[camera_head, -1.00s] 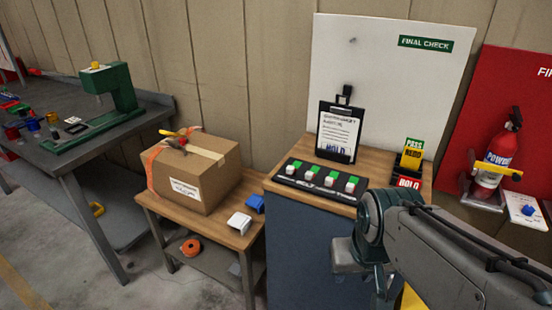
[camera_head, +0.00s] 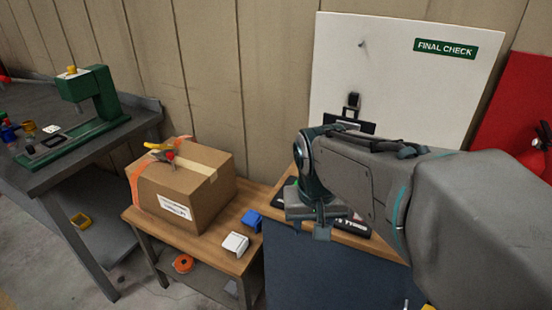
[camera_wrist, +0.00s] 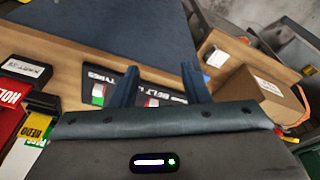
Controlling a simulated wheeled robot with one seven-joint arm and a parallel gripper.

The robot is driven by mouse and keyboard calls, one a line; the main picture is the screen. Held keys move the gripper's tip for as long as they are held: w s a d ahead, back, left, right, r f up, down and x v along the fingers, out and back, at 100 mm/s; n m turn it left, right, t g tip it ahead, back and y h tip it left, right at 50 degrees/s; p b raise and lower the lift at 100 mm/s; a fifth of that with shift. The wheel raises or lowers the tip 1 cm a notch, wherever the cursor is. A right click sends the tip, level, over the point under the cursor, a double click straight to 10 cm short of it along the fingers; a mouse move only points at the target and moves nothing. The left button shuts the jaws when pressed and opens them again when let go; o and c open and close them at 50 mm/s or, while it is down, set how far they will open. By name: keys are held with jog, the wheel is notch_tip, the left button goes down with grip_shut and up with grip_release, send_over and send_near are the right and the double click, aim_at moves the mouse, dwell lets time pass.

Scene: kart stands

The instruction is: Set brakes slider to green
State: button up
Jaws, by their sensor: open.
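The dark slider panel (camera_head: 357,226) lies on the wooden top of the blue cabinet. My arm hides most of it in the head view. In the wrist view the panel (camera_wrist: 158,88) shows upside down, with "TYRES" and "BELT" lettering readable. One slider (camera_wrist: 98,94) there shows white and green, beside the left finger. Another white and red patch shows between the fingers. I cannot make out which slider is the brakes one. My gripper (camera_wrist: 160,80) is open and empty over the panel, pointing down in the head view (camera_head: 310,229). Contact cannot be told.
The white "FINAL CHECK" board (camera_head: 400,80) stands behind the panel. In the wrist view, HOLD and REDO signs (camera_wrist: 38,128) stand at left.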

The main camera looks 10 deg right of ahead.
jog(key=w+r+m+g+p, duration=0.1)
jog(key=w+r+m+p, duration=0.15)
jog(key=w, duration=0.85)
jog(key=w+r+m+g+p, duration=0.1)
jog(key=w+r+m+p, duration=0.15)
jog(key=w, duration=0.85)
jog(key=shift+m+y, duration=0.3)
jog(key=f, duration=1.3)
jog(key=shift+s+d+f+p, duration=0.25)
jog(key=shift+d+f+p, duration=0.15)
